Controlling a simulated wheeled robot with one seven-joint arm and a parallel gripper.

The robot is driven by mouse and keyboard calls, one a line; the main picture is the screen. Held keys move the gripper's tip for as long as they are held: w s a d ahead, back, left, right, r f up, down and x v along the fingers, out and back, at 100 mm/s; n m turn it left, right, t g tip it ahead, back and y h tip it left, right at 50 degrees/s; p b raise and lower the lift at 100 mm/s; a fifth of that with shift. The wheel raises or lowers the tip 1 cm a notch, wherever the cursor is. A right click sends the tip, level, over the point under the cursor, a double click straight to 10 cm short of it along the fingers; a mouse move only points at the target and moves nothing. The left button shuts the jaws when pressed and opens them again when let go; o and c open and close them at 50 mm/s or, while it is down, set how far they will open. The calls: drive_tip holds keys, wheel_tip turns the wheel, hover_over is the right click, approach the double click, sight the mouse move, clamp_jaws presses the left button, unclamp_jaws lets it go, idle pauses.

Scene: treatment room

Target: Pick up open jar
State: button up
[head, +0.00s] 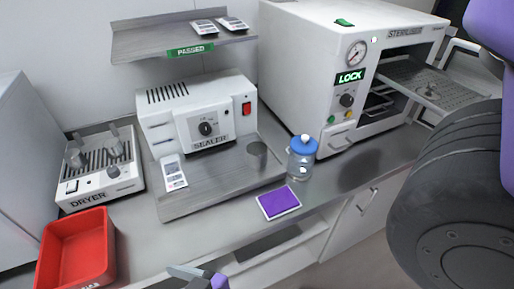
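A clear jar (301,167) with a blue lid and a white knob stands upright on the counter, right of the sealer. The lid sits on its top. A small dark grey cylinder (257,154) stands on the sealer's tray; I cannot tell whether it is hollow. Part of my gripper (200,276) shows at the bottom edge, in grey and purple, well below and left of the jar. It is mostly cut off, so its opening is not clear. Nothing is seen held in it.
A purple pad (279,202) lies in front of the jar. The steriliser (318,75), its door open, stands behind right. The sealer (205,125), dryer (101,170) and red bin (75,250) are left. A shelf (150,40) overhangs the sealer. Bare counter lies right of the jar.

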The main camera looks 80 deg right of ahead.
drive_tip(key=w+d+r+n+y+p, duration=0.2)
drive_tip(key=w+d+r+y+p, duration=0.1)
drive_tip(key=w+r, duration=0.9)
drive_tip(key=w+d+n+y, duration=0.1)
drive_tip(key=w+d+n, duration=0.15)
drive_tip(key=w, duration=0.25)
drive_tip(key=n+g+h+p, duration=0.3)
drive_tip(key=n+g, duration=0.2)
drive_tip(key=g, duration=1)
approach(257, 153)
drive_tip(key=s+a, duration=0.1)
drive_tip(key=a, duration=0.2)
drive_tip(key=shift+f+p, duration=0.5)
drive_tip(key=shift+f, duration=3.25)
drive_tip(key=shift+c, duration=0.2)
drive_tip(key=c, duration=1.6)
